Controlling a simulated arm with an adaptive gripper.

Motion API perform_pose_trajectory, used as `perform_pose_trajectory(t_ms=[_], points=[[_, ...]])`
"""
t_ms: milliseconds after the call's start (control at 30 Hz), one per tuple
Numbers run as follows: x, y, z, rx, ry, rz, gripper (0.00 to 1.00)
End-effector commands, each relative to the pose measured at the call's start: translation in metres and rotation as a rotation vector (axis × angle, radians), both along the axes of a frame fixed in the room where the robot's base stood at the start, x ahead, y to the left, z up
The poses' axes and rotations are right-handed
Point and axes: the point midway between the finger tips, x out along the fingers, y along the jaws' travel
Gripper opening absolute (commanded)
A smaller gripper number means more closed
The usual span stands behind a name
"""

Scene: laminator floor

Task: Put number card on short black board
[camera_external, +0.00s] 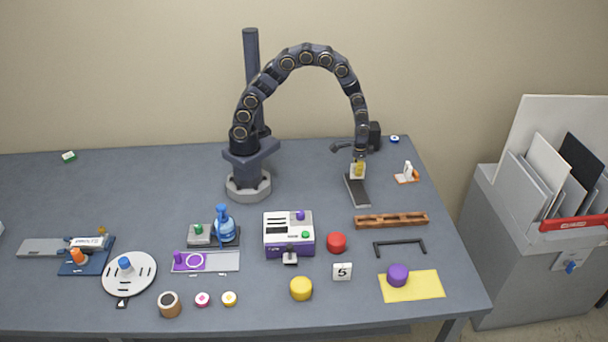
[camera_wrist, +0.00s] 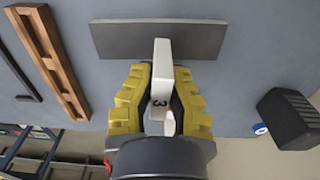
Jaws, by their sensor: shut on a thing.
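My gripper (camera_external: 359,166) has yellow fingers and is shut on a white number card (camera_wrist: 162,62). In the wrist view the card stands between the fingers (camera_wrist: 158,95) and bears a dark mark that looks like a 3. The short black board (camera_external: 358,191) lies flat on the table below my gripper, and it also shows in the wrist view (camera_wrist: 120,40). The card's outer end overlaps the board's edge in the wrist view. In the external view the card is over the board's far end; I cannot tell whether it touches.
A white and orange piece (camera_external: 407,174) is at the right edge. A red cylinder (camera_external: 336,242) and a purple-white machine (camera_external: 288,235) are in front.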

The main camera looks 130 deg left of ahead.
Motion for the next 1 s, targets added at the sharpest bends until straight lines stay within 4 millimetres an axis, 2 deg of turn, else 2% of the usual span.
perform_pose_trajectory(t_ms=[267, 500, 867, 900, 933, 1000], points=[[0.009, 0.007, -0.014, -0.001, 0.001, 0.000, 0.00], [0.009, 0.008, -0.045, -0.001, 0.001, 0.000, 0.00], [0.009, 0.007, -0.049, -0.001, 0.001, 0.000, 0.00], [0.009, 0.008, -0.048, 0.000, 0.000, 0.000, 0.27], [0.009, 0.008, -0.048, 0.000, 0.000, 0.000, 0.34], [0.009, 0.008, -0.048, 0.000, 0.000, 0.000, 0.34]])
